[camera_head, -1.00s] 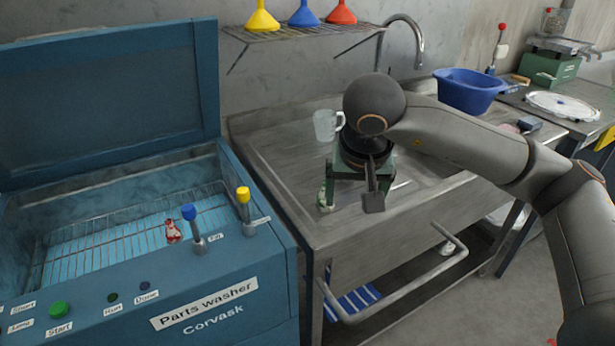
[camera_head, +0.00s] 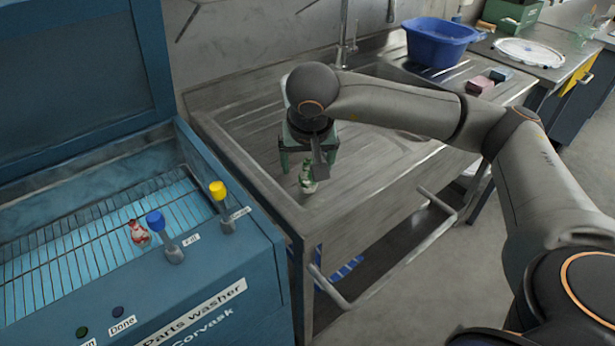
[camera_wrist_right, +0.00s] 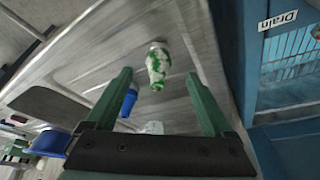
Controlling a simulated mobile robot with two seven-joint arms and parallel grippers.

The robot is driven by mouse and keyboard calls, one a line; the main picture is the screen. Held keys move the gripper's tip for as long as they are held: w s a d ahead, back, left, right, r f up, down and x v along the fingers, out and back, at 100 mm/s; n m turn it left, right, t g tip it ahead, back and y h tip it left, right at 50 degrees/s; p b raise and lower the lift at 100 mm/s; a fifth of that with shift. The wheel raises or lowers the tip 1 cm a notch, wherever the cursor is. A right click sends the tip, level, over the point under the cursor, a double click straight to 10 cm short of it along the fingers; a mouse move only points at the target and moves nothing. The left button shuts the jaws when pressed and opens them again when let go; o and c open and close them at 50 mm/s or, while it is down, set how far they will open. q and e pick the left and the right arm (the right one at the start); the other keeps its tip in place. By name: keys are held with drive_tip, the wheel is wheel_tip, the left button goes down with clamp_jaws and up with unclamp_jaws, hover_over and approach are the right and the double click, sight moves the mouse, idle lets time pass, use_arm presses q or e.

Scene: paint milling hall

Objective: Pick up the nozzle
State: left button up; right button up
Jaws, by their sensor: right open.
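A small white nozzle with green blotches (camera_head: 308,178) is on the steel drainboard (camera_head: 250,128), near its front left part. It also shows in the right wrist view (camera_wrist_right: 158,66), between and just beyond the two green fingertips. My right gripper (camera_head: 307,160) is open and empty, with its fingers spread above the drainboard beside the nozzle. I cannot tell whether either finger touches it. A similar red and white piece (camera_head: 139,232) lies on the washer's wire rack (camera_head: 75,250). My left gripper is not in view.
In the wrist view, a blue and white thing (camera_wrist_right: 128,104) sits partly behind one finger, near a pale translucent object (camera_wrist_right: 153,127). The blue parts washer (camera_head: 215,262) with upright levers stands left. A blue tub (camera_head: 437,42) stands at the back right.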

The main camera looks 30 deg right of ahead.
sight(308, 172)
drive_tip(key=x, duration=0.5)
drive_tip(key=shift+s+d+f, duration=0.1)
drive_tip(key=shift+d+f, duration=0.05)
clamp_jaws()
idle(0.5)
